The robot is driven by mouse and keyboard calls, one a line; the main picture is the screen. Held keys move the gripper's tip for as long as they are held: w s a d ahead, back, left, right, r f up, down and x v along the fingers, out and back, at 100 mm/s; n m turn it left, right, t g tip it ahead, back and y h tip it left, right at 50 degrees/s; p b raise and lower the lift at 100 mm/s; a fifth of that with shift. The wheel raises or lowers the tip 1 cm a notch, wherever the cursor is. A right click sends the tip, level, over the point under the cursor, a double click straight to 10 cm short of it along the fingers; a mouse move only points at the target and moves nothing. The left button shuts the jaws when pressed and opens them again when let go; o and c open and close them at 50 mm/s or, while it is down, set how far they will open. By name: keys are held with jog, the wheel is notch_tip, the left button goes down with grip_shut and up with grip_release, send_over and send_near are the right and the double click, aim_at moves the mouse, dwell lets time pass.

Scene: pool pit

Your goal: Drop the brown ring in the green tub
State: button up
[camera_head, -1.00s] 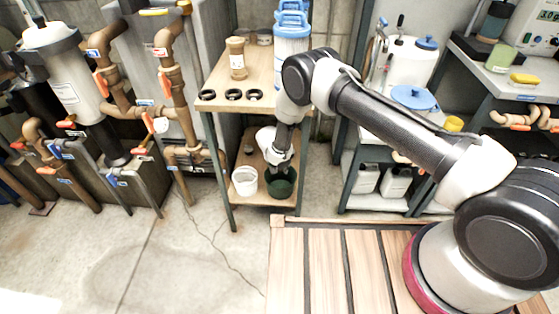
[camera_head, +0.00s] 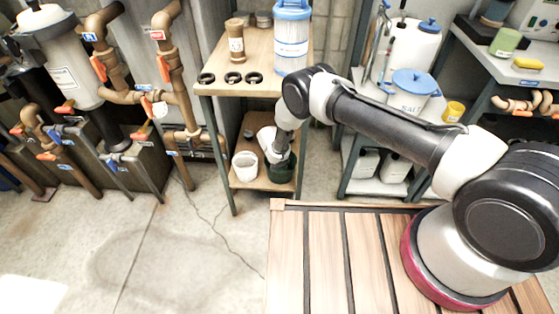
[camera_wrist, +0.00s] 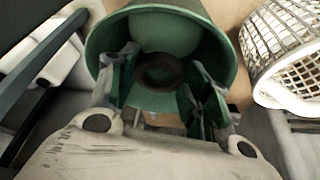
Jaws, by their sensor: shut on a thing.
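The green tub (camera_head: 291,178) stands on the lower shelf of the wooden-topped stand, to the right of a white tub (camera_head: 245,163). My gripper (camera_head: 277,166) points down at the green tub's mouth, and its tips are hard to see in the head view. In the wrist view the tub (camera_wrist: 222,45) opens in front of my gripper (camera_wrist: 163,80), with the fingers over or inside its mouth. The dark brown ring (camera_wrist: 160,84) shows between the fingers, against the tub's inside. My gripper is shut on it. The ring is hidden in the head view.
A white lattice basket (camera_wrist: 290,50) is beside the green tub in the wrist view. Pipes stand left; open floor lies in front.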

jog(key=o, duration=0.9)
jog(key=shift+c, duration=0.2)
jog(key=shift+r, duration=0.1)
notch_tip(320, 180, up, 7)
dwell(0.3)
